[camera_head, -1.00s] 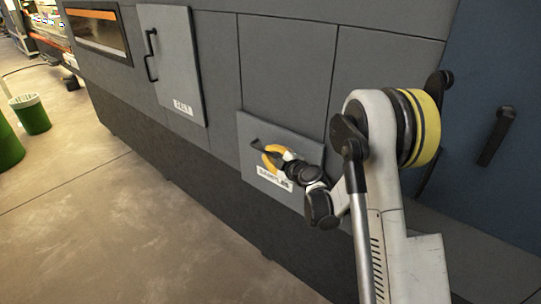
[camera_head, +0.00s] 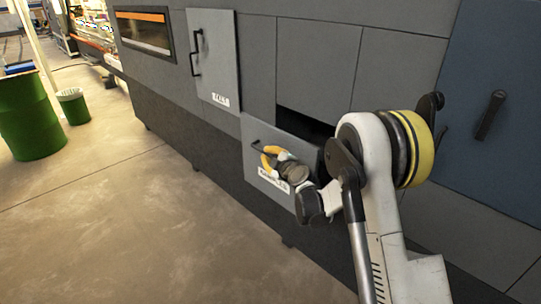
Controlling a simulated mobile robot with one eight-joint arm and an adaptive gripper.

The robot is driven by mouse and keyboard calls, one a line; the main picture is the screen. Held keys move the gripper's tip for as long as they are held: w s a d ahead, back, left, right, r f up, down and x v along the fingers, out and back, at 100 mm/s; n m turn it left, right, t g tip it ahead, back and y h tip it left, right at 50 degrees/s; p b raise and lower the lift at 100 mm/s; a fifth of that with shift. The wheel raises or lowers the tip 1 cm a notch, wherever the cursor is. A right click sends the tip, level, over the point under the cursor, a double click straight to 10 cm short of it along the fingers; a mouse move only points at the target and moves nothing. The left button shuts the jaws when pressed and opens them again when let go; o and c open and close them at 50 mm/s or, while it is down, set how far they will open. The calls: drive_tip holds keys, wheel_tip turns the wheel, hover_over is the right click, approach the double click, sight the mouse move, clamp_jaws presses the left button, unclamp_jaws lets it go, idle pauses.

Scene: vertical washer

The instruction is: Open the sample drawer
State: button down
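The sample drawer (camera_head: 262,188) is a grey-fronted drawer low in the machine's side. It stands out from the machine, and a dark opening (camera_head: 305,125) shows behind and above its front. A dark bar handle (camera_head: 257,146) sits on the upper left of the front, and a white label is below, partly hidden. My gripper (camera_head: 266,156) has yellow fingers and is at the handle, in front of the drawer. The fingers appear to be around the handle, but they are too small to tell whether they are shut on it.
A grey door (camera_head: 214,60) with a handle and white label is left of the drawer. A blue panel (camera_head: 490,150) with a dark handle is at the right. A green barrel (camera_head: 30,115) and green bin (camera_head: 73,107) stand far left. The floor in front is clear.

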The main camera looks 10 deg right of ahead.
drive_tip(key=shift+s+a, duration=0.6)
drive_tip(key=shift+a, duration=0.25)
drive_tip(key=shift+s+a, duration=0.55)
drive_tip(key=shift+a, duration=0.25)
drive_tip(key=c, duration=1.5)
unclamp_jaws()
drive_tip(key=shift+f, duration=0.1)
drive_tip(key=shift+o, duration=0.2)
drive_tip(key=v, duration=1.2)
